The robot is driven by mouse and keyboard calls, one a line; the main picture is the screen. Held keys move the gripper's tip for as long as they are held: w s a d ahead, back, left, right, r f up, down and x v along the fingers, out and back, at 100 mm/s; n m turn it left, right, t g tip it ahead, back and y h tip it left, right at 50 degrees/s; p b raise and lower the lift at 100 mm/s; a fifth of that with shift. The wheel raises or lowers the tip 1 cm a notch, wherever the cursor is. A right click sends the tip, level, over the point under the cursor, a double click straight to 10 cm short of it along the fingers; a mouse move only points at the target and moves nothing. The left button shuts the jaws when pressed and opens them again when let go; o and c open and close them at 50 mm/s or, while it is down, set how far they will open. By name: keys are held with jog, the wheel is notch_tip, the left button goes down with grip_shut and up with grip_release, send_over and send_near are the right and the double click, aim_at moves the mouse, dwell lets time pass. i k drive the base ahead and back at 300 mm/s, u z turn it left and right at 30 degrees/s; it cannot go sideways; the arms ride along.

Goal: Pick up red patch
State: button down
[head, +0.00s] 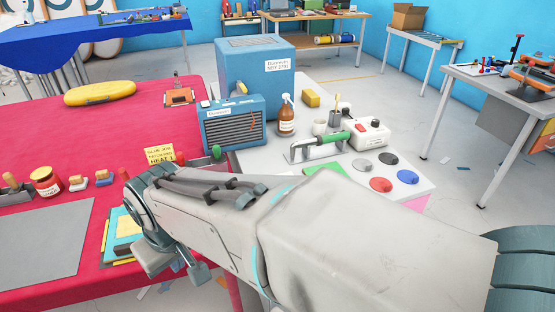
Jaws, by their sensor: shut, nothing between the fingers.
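The red patch (381,184) is a flat round disc on the white table (425,187), right of my arm. It lies beside a grey patch (361,165), a dark patch (388,158) and a blue patch (408,176). My gripper (175,268) is at the lower left, over the front edge of the red-covered table, well to the left of the red patch. It is shut and empty. My arm crosses the foreground and hides part of the white table's near side.
A green-handled tool (320,146), a brown spray bottle (287,115) and a white device with a red switch (366,133) stand behind the patches. A blue heater (233,123) and a large blue box (256,65) stand farther back. Coloured sheets (122,228) lie near my gripper.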

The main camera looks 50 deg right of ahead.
aim_at(380, 185)
jog(key=z, duration=3)
jog(key=k, duration=0.55)
jog(key=z, duration=0.95)
jog(key=i, duration=1.3)
jog(key=u, duration=1.25)
jog(key=i, duration=0.5)
jog(key=u, duration=0.55)
